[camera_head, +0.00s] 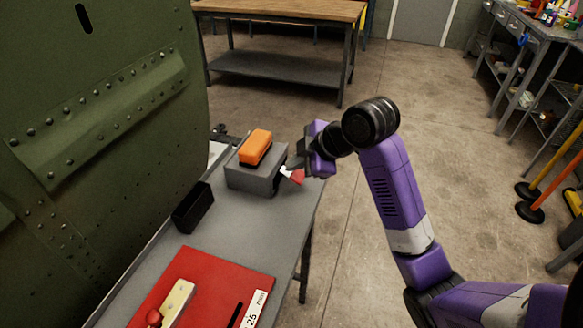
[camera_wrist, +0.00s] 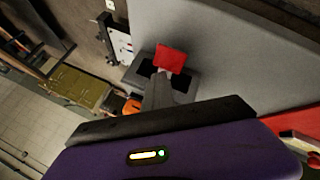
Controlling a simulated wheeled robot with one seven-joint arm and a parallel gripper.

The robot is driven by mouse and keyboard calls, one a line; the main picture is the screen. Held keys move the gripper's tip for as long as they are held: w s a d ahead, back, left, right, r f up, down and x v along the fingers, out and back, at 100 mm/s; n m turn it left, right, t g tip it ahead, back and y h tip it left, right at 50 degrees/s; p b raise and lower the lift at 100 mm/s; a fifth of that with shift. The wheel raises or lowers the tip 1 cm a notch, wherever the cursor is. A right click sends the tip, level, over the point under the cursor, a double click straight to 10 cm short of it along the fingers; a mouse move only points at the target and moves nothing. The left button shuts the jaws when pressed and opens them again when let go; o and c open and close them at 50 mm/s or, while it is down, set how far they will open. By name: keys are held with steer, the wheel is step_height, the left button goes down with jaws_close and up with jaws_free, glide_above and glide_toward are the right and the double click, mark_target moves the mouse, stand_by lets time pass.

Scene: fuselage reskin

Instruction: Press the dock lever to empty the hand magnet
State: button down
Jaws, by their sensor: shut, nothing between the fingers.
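The orange hand magnet (camera_head: 256,146) sits on top of the grey dock (camera_head: 250,178) on the bench. The dock's red lever (camera_head: 297,177) sticks out at its right side. My gripper (camera_head: 291,170) is shut and empty, right at the lever in the head view; whether it touches cannot be told. In the wrist view the red lever (camera_wrist: 171,58) shows just beyond my fingers (camera_wrist: 160,88). A bit of the orange magnet (camera_wrist: 132,106) shows to the left of the fingers, mostly hidden by my gripper body.
The green riveted fuselage panel (camera_head: 90,120) stands along the bench's left. A black open bin (camera_head: 193,208) and a red mat (camera_head: 210,275) with a cream, red-knobbed tool (camera_head: 177,298) lie nearer on the bench (camera_head: 225,225). Bare bench lies between dock and mat.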

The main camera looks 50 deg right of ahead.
steer(key=shift+w+r+p, duration=0.1)
steer(key=shift+r+p, duration=1)
steer(key=shift+r, duration=0.25)
steer(key=shift+r, duration=0.1)
steer(key=r+p, duration=0.4)
steer(key=shift+w+r, duration=0.2)
steer(key=shift+r, duration=0.2)
stand_by(0.4)
